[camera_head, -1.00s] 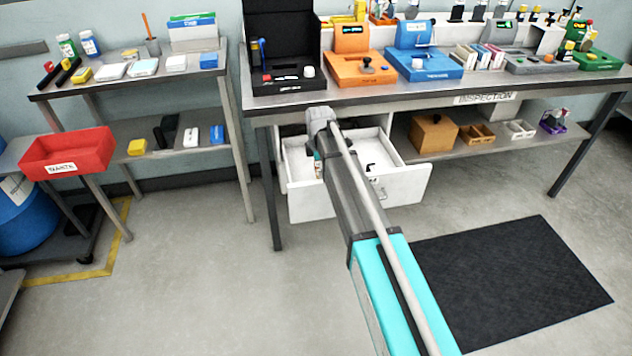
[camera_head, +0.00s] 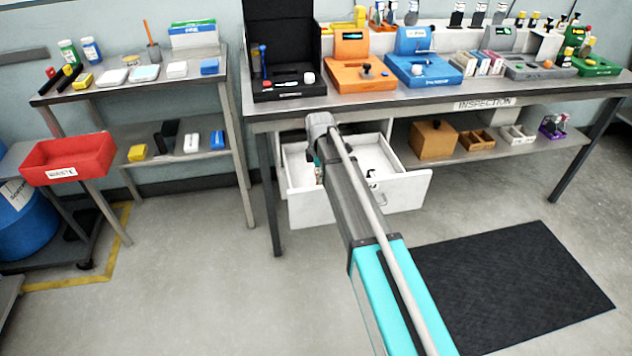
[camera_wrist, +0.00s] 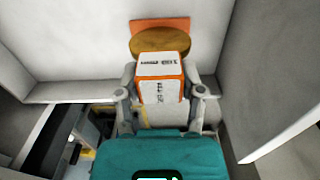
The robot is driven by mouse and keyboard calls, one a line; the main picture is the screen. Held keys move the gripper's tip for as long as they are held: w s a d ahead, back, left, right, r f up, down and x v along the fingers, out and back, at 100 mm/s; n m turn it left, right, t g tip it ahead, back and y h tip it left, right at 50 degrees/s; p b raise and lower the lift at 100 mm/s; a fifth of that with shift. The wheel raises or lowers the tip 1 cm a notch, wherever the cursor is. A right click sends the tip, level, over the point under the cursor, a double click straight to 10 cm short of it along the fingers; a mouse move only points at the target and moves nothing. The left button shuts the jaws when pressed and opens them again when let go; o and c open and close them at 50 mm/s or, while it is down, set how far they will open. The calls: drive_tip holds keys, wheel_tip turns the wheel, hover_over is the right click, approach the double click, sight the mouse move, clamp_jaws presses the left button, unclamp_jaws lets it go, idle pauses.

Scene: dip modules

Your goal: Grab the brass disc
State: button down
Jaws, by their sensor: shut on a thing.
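The brass disc (camera_wrist: 160,42) shows in the wrist view as a flat brown-gold round, in front of an orange patch (camera_wrist: 160,24), inside the white open drawer (camera_head: 408,191). A small white box with orange edges and black print (camera_wrist: 160,70) is between my fingers and overlaps the near edge of the disc. My gripper (camera_wrist: 159,80) is shut on this box. Whether the box touches the disc I cannot tell. In the head view my arm reaches into the drawer under the bench and hides the fingers; the disc cannot be made out there.
A red waste bin (camera_head: 67,158) stands at left. The floor in front is clear, with a black mat (camera_head: 510,285).

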drive_tip(key=shift+r, duration=0.1)
wheel_tip(320, 180, up, 10)
drive_tip(key=p, duration=1)
idle(0.4)
idle(0.4)
